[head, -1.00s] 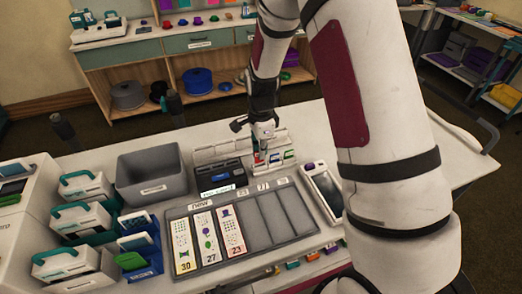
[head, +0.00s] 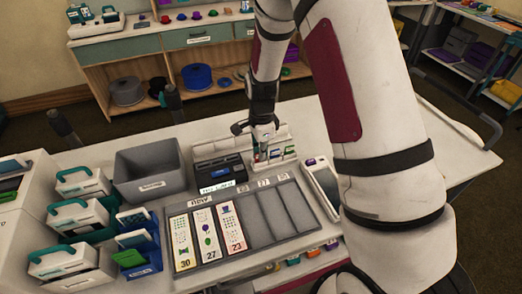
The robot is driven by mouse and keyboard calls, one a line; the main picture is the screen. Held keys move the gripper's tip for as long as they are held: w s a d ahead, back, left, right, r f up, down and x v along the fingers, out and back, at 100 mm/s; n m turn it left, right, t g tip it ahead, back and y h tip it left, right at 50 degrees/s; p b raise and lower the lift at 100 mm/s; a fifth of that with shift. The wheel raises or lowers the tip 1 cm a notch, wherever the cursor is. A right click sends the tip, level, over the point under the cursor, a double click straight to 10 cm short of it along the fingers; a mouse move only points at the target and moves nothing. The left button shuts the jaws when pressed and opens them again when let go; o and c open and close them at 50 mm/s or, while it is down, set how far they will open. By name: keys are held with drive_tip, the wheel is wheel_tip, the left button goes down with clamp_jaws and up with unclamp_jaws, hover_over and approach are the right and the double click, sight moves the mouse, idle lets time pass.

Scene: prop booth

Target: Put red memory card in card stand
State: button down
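The card stand (head: 283,135) is a pale stepped rack at the back of the table, behind the numbered tray. A green card and a blue card (head: 290,150) show at its right side. My gripper (head: 261,152) points down at the front middle of the stand. Its fingers look close together around a small red piece, the red memory card (head: 258,155). The card is small and partly covered by the fingers. I cannot tell whether its lower edge is in a slot.
A black device (head: 220,170) with a handwritten label stands left of my gripper. A grey bin (head: 150,184) is farther left. The grey tray (head: 283,237) with printed strips lies in front. A white handheld device (head: 321,185) lies to the right.

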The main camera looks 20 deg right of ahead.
drive_tip(key=shift+f, duration=0.15)
drive_tip(key=c, duration=1.7)
unclamp_jaws()
wheel_tip(320, 180, up, 12)
